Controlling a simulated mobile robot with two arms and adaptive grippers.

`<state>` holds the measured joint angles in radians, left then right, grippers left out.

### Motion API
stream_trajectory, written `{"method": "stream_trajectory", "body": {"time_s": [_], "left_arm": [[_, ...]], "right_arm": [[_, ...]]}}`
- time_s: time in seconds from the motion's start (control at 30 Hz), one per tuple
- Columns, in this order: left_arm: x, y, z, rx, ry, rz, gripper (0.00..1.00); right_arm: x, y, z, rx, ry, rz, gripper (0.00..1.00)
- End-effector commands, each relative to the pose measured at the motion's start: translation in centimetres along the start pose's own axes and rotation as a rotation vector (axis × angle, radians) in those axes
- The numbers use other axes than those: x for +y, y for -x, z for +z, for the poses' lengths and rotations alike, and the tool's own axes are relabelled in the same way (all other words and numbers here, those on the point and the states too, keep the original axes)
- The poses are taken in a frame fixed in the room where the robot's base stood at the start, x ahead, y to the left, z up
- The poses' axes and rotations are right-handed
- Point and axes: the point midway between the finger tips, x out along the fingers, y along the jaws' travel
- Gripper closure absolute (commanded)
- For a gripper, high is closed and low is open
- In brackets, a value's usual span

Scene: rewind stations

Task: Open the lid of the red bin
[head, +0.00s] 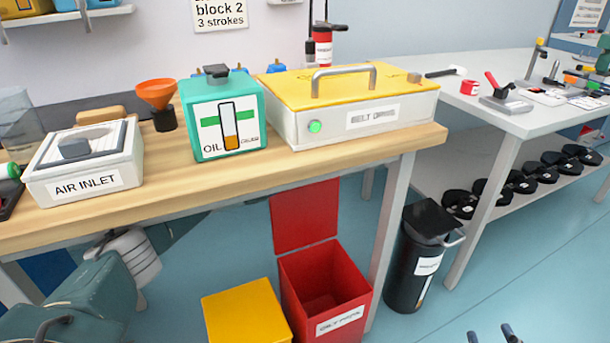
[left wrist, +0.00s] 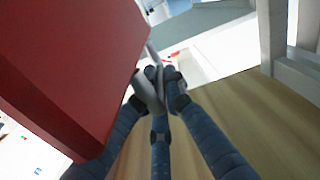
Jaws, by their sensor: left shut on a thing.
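In the left wrist view a large red panel (left wrist: 75,60), which looks like this lid, fills the left side. My left gripper (left wrist: 158,88) is shut on a grey handle (left wrist: 148,92) beside the panel. In the head view my left arm reaches under the table, and its gripper is hidden. My right gripper (head: 491,335) shows only two separated fingertips at the bottom edge, with nothing visible between them.
A yellow bin (head: 245,312) stands close left of the red bin. A black bin (head: 413,270) stands to the right, past a table leg (head: 392,225). The wooden table (head: 225,180) overhangs the lid and carries several boxes. Blue floor is clear at front right.

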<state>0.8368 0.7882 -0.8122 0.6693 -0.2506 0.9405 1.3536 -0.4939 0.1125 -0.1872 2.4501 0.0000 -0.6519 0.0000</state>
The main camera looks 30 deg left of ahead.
Motion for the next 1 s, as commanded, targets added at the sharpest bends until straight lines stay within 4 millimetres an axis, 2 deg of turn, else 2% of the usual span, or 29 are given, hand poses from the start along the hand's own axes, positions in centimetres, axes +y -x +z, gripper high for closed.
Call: {"method": "stream_trajectory", "body": {"time_s": [0.37,0.4,0.5,0.83,1.0], "left_arm": [[-0.1,0.0,0.0,-0.001,-0.001,-0.002,1.0],[-0.1,0.0,0.0,-0.001,-0.001,-0.002,0.88],[-0.1,0.0,0.0,-0.001,-0.001,-0.001,0.7],[-0.1,0.3,0.1,-0.001,-0.001,-0.001,0.7],[-0.1,2.4,0.1,-0.003,-0.001,-0.002,0.7]], "right_arm": [[0.0,0.0,-0.2,0.009,0.0,0.0,0.6],[0.0,0.0,-0.2,0.009,0.0,0.0,0.6],[0.0,0.0,-0.2,0.008,0.0,0.0,0.6],[0.0,0.0,-0.1,0.006,0.0,-0.001,0.6],[0.0,0.0,-0.2,0.007,0.0,-0.001,0.6]]}}
